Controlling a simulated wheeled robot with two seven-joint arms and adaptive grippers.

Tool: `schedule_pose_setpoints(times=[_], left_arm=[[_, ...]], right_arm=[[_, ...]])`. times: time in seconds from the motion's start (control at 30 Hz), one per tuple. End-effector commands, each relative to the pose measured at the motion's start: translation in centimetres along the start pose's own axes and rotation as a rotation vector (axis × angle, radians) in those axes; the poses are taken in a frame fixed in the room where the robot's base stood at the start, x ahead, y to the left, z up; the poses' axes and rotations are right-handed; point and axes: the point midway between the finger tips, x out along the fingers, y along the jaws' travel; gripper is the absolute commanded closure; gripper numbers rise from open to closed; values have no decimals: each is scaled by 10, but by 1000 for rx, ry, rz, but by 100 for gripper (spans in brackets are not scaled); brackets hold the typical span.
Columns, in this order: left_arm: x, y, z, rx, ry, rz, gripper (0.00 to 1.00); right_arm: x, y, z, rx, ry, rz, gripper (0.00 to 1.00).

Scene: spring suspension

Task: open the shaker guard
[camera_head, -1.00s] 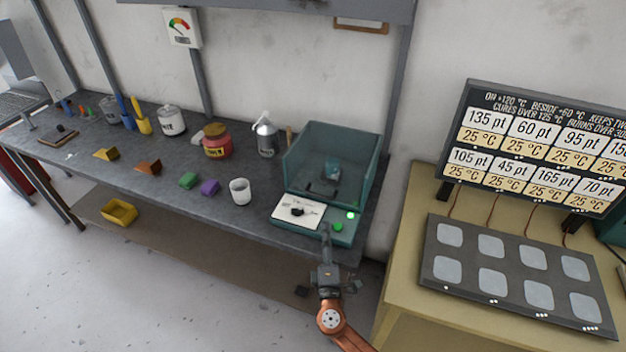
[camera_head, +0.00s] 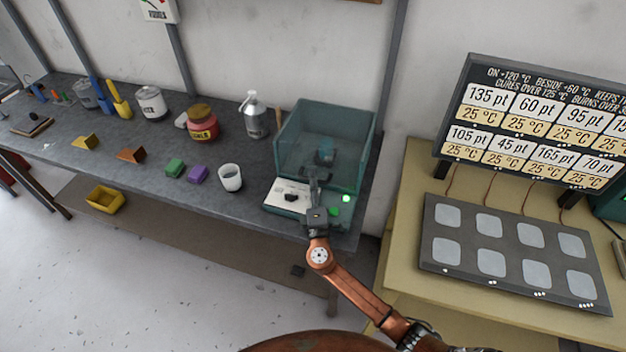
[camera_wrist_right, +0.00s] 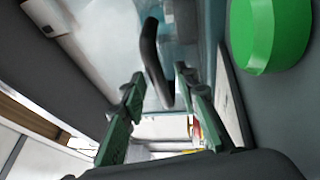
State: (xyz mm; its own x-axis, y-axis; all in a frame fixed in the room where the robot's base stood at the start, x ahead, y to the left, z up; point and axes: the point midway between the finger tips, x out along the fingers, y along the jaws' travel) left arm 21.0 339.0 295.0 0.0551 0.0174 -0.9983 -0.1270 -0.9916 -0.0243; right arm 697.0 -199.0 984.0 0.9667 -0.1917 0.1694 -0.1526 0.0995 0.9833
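The shaker guard (camera_head: 347,132) is a see-through teal box on the shaker base (camera_head: 352,222) at the right end of the grey bench. It looks lowered over a small blue-grey object (camera_head: 325,155). My right gripper (camera_head: 315,174) is at the guard's lower front. In the right wrist view, its green fingers (camera_wrist_right: 160,88) stand apart, with the guard's dark curved handle (camera_wrist_right: 151,55) between and just beyond their tips. I cannot tell whether they touch it. The handle is hidden behind the gripper in the head view. My left gripper is out of view.
A green button (camera_head: 334,211) and a lit green lamp (camera_head: 346,198) sit on the base, beside a white panel with a black knob (camera_head: 291,197). A beige table (camera_head: 405,205) with a dark pad plate stands right.

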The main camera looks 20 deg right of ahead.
Motion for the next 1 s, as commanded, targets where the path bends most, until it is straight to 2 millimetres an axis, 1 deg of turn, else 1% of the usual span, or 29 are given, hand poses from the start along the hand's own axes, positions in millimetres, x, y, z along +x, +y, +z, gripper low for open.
schedule_pose_setpoints(times=[0.13,0.33,0.73,0.77,1.0], left_arm=[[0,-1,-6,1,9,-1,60],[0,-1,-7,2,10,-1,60],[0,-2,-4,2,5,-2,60],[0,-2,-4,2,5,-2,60],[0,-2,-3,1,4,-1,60]], right_arm=[[5,0,0,-1,0,-1,71],[5,-1,0,0,0,-1,71],[5,-1,0,-1,0,-1,99],[5,-1,0,-1,0,-1,100],[4,-1,0,-1,0,-1,100]])
